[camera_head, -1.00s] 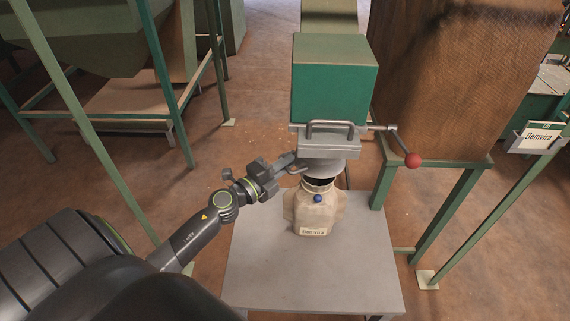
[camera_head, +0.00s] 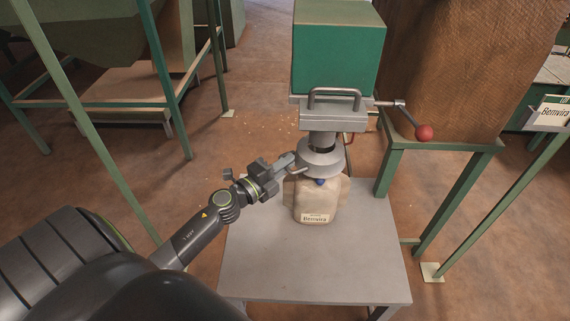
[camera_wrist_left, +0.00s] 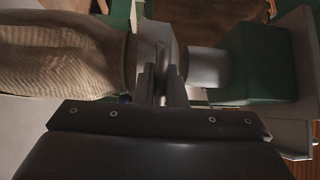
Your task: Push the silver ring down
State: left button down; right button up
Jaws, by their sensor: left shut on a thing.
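The silver ring (camera_head: 322,165) is a grey collar around the spout (camera_head: 322,139) below the green hopper box (camera_head: 337,62). It sits low, over the top of the tan sack (camera_head: 318,205), and hides the sack's mouth. My left gripper (camera_head: 291,163) is at the ring's left side. In the left wrist view the gripper's fingers (camera_wrist_left: 163,86) are shut on the ring's side handle (camera_wrist_left: 160,60), between the sack (camera_wrist_left: 65,60) and the spout (camera_wrist_left: 208,67). My right gripper is in neither view.
The sack stands on a grey table (camera_head: 270,265). A crank with a red knob (camera_head: 424,132) sticks out right of the hopper. Green frame legs (camera_head: 455,205) stand to the right and others to the left. The table's front is clear.

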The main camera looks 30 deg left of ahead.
pick_arm(q)
jog(key=c, duration=1.8)
grip_release()
jog(key=shift+s+f, duration=0.1)
jog(key=shift+f, duration=0.3)
jog(key=shift+r, duration=0.1)
